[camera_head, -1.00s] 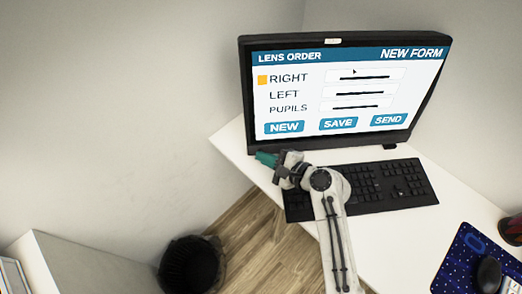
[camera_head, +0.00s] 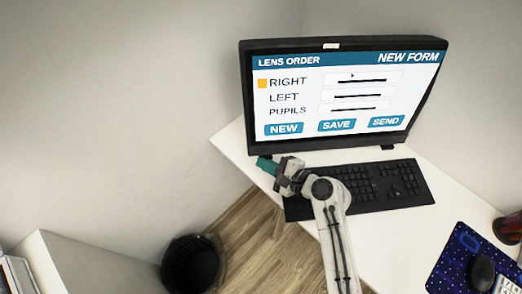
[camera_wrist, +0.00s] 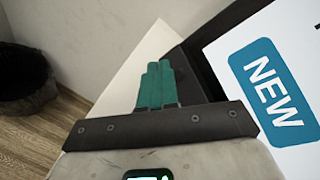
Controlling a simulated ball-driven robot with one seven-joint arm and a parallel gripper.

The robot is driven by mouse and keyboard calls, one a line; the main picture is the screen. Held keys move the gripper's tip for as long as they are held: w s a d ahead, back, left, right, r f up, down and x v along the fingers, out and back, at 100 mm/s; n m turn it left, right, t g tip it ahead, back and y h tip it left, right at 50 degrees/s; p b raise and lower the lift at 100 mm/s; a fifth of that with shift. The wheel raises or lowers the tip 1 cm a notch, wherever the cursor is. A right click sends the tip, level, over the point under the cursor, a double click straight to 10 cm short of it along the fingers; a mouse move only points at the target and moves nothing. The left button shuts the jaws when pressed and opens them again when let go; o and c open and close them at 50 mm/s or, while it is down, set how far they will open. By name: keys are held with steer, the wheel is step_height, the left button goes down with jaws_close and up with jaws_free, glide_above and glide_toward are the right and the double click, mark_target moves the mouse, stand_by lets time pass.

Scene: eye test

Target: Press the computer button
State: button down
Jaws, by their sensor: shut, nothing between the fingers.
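The computer monitor (camera_head: 340,95) stands on the white desk and shows a lens order form with "NEW", "SAVE" and "SEND" buttons. No separate physical computer button can be made out. My gripper (camera_head: 264,164) has teal fingers and is shut and empty, just in front of the monitor's lower left corner. In the wrist view my gripper's fingers (camera_wrist: 157,85) are together and point toward the desk edge and the monitor's dark frame. The on-screen "NEW" button (camera_wrist: 270,83) is large at the right there. Whether the fingertips touch the monitor cannot be told.
A black keyboard (camera_head: 375,185) lies under and right of my arm. A mouse (camera_head: 482,270) on a blue mat (camera_head: 457,258) is at the lower right. A black bin (camera_head: 190,264) stands on the floor at left. The white desk's (camera_head: 232,140) left edge is close.

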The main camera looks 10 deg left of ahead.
steer(key=shift+s+d+r+p, duration=0.1)
steer(key=shift+s+r+p, duration=0.15)
steer(key=shift+s, duration=0.2)
steer(key=shift+s+d+r+p, duration=0.1)
steer(key=shift+s+p, duration=0.25)
steer(key=shift+s, duration=0.05)
steer(key=shift+s+d+r+p, duration=0.15)
steer(key=shift+s+p, duration=0.25)
steer(key=shift+s, duration=0.3)
steer(key=shift+s+d+p, duration=0.1)
steer(key=shift+s+p, duration=0.3)
steer(key=shift+s, duration=0.25)
